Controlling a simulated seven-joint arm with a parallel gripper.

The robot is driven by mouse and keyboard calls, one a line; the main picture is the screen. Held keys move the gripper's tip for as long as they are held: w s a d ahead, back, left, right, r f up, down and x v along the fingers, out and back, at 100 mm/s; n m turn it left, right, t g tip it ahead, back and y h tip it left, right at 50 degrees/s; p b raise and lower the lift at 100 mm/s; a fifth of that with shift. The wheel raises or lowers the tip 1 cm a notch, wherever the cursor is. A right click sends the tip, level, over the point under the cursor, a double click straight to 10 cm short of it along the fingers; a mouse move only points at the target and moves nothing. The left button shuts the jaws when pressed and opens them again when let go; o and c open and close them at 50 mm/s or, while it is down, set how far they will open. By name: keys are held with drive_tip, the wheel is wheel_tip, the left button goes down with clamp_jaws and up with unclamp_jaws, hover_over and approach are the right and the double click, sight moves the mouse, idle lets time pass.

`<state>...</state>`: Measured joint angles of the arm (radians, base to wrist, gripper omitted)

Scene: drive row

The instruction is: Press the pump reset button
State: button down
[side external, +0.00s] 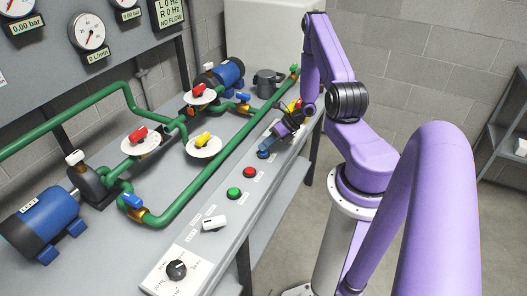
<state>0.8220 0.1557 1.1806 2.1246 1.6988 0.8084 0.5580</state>
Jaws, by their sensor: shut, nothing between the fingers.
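A row of buttons runs along the front panel of the bench. The panel labels are too small to read, so I cannot tell by label which one is the pump reset. My gripper and wrist partly hide the panel behind the blue button.
A white switch (213,223) and a black knob (176,269) sit at the near end of the panel. Green pipes (200,190) with coloured valve handles and blue motors (46,222) fill the bench behind. Gauges (89,32) hang at upper left. Open floor lies right of the bench.

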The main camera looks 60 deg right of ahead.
sight(266, 152)
idle(0.4)
drive_tip(key=shift+r, duration=0.45)
wheel_tip(266, 152, up, 6)
idle(0.8)
idle(0.4)
